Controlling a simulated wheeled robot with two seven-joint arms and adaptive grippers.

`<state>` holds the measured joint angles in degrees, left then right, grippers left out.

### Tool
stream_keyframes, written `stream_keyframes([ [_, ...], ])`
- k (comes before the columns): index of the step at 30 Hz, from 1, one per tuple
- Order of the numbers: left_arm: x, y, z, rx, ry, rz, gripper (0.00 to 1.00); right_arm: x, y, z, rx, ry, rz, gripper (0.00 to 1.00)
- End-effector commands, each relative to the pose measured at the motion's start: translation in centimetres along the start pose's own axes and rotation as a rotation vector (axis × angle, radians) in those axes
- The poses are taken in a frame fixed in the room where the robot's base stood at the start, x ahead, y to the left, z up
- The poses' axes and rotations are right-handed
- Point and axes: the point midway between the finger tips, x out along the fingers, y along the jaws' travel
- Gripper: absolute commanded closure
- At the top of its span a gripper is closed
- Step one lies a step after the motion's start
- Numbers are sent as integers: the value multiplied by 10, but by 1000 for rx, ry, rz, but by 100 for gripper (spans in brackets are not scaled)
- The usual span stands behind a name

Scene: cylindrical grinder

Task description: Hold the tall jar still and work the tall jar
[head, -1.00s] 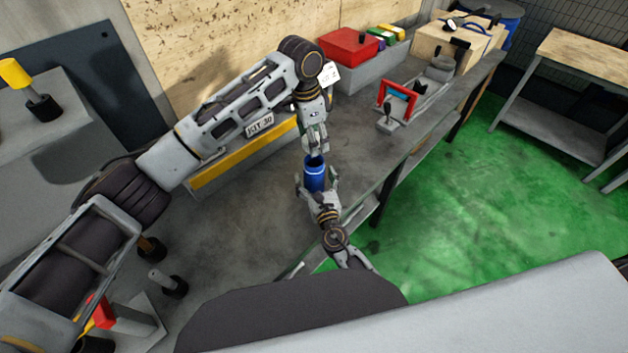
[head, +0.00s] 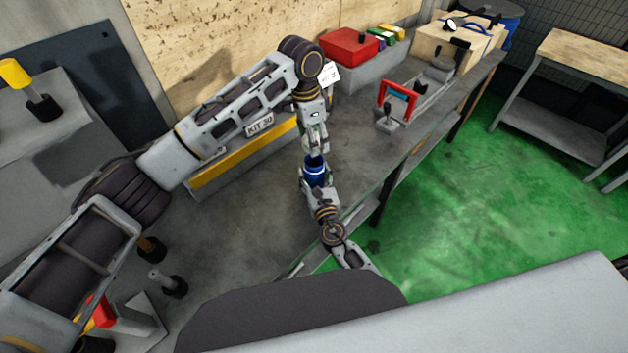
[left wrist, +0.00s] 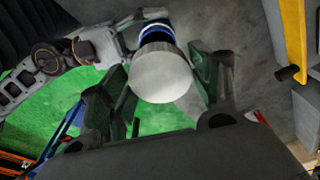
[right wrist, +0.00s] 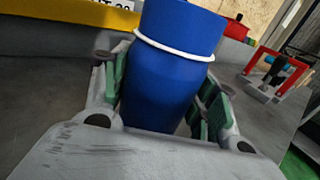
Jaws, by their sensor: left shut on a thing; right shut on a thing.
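The tall jar (head: 314,172) is blue with a white ring and stands about upright over the grey bench. In the right wrist view the jar (right wrist: 165,85) fills the space between the fingers of my right gripper (right wrist: 163,105), shut on its body. My left gripper (head: 315,150) points down at the jar's top from above. In the left wrist view a pale round lid (left wrist: 162,75) sits between the left gripper's fingers (left wrist: 158,85), with the blue jar (left wrist: 156,32) just behind it. Whether the lid is seated on the jar is hard to tell.
A yellow-edged grey box (head: 240,160) labelled KIT 30 lies behind the left arm. A red box (head: 348,48) and a red-handled tool (head: 397,100) stand further along the bench. Black-and-grey knobs (head: 165,282) stand at lower left.

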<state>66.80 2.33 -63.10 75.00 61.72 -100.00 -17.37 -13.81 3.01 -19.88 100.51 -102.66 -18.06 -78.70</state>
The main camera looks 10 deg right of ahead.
Motion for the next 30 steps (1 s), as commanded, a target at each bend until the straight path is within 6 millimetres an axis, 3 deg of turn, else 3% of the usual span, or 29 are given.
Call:
stream_keyframes([
  [4,0,0,0,0,0,0,49,0,0,0,0,0,0,84],
  [8,3,0,0,0,0,1,49,0,0,0,0,0,0,85],
  [24,48,1,6,0,0,2,49,0,0,0,0,0,0,85],
  [30,50,0,6,0,0,0,49,0,0,0,0,0,0,85],
])
